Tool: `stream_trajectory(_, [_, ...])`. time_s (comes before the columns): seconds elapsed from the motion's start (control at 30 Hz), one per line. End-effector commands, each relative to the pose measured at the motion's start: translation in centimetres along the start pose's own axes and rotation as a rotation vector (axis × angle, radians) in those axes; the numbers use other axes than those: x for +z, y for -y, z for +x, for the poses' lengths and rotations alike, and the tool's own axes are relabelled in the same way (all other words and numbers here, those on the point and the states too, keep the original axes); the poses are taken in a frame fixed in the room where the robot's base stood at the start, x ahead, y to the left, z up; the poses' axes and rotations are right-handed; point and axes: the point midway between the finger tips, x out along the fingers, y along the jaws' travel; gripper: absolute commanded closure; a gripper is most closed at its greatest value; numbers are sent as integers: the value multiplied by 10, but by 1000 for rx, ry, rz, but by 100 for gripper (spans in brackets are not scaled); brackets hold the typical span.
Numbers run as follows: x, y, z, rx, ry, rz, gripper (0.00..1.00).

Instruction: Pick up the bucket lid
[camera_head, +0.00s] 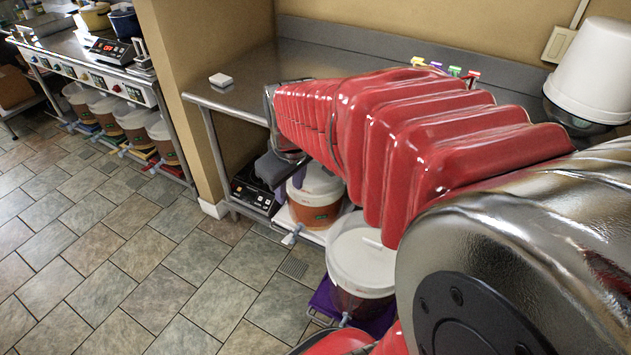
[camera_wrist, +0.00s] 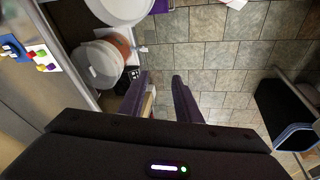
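In the head view a round white lid (camera_head: 368,262) tops a bucket standing on a purple base at the lower middle. A second white-lidded bucket (camera_head: 315,200) with an orange-brown lower part stands on the low shelf behind it. My gripper (camera_head: 272,170) is partly hidden below the end of my red-covered arm, near that second bucket. In the wrist view my gripper (camera_wrist: 160,76) has its two dark fingers apart with nothing between them. A lidded bucket (camera_wrist: 102,62) is left of the fingers, and part of a white round lid (camera_wrist: 122,6) is cut off at the top.
A tan wall end (camera_head: 185,60) is at the left. The tiled floor (camera_head: 150,265) is open at the left.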

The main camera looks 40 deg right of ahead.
Motion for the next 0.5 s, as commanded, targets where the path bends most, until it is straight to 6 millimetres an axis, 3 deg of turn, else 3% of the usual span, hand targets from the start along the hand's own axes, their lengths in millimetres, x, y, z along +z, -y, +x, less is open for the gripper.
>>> stream_trajectory(0.27, [3,-60,52,-11,77,-54,70])
stream_trajectory(0.5, [19,-111,101,-34,134,-102,70])
